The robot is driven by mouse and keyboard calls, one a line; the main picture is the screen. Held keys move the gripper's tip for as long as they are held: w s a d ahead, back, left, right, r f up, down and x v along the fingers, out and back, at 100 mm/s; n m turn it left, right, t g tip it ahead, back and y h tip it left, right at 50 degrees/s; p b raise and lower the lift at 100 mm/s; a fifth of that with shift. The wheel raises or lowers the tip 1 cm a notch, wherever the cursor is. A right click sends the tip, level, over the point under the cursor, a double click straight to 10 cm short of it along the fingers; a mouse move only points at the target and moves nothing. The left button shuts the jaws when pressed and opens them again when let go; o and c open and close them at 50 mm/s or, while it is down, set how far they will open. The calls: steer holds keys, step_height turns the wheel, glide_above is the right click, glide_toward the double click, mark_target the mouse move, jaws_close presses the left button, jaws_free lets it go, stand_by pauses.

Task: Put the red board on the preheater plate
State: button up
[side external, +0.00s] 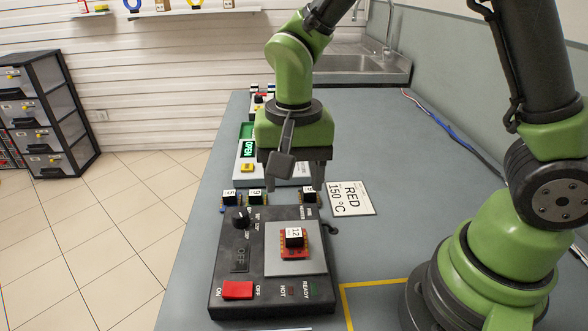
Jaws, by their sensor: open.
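A small red board (285,256) with a black block marked 12 lies flat on the silver preheater plate (314,267). The plate is set in the top of a black preheater box (228,283). The box has a black knob (240,217), a dark display that appears to read OFF, and a red switch (237,290) between ON and OFF marks. My gripper (298,180) points down, open and empty, behind and above the plate, clear of the red board. Part of its fingers is hidden by a dark grey part of my wrist.
Several small boards with numbered black blocks (254,197) stand behind the preheater, one close below my gripper. A sign reading RED 150 °C (349,198) lies to the right. A white-and-green device showing OPEN (248,149) stands farther back. The bench (390,240) right of the preheater is clear.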

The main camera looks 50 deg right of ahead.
steer(key=s+d+r+n+t+y, duration=0.1)
steer(key=s+d+r+n+t, duration=0.1)
steer(key=s+r, duration=0.4)
steer(key=s+d+r+n+t+y, duration=0.1)
steer(key=s+d+r+n+t, duration=0.1)
steer(key=s+r+t, duration=0.3)
step_height(320, 180, up, 3)
steer(key=shift+s+d+r+n, duration=0.15)
steer(key=shift+s+d+n, duration=0.3)
steer(key=shift+s, duration=0.3)
